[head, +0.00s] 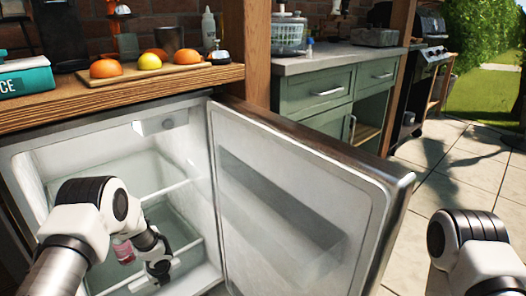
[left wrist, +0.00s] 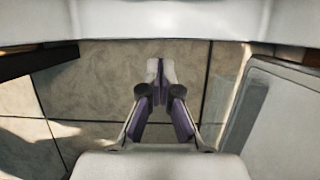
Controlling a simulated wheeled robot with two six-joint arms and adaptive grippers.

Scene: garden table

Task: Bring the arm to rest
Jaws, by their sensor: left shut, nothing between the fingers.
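My left arm comes in from the left in the head view and bends down in front of the open fridge (head: 30,165). My left gripper (left wrist: 160,75) shows clearly in the left wrist view. Its purple-padded fingers meet at the tips, with nothing between them, above floor tiles (left wrist: 100,75). In the head view its fingers cannot be made out. My right arm shows at the lower right of the head view, outside the fridge door; its gripper is out of frame.
The fridge door (head: 290,190) stands wide open to the right of my left arm. A small reddish container (head: 122,250) shows inside the fridge, partly behind the arm.

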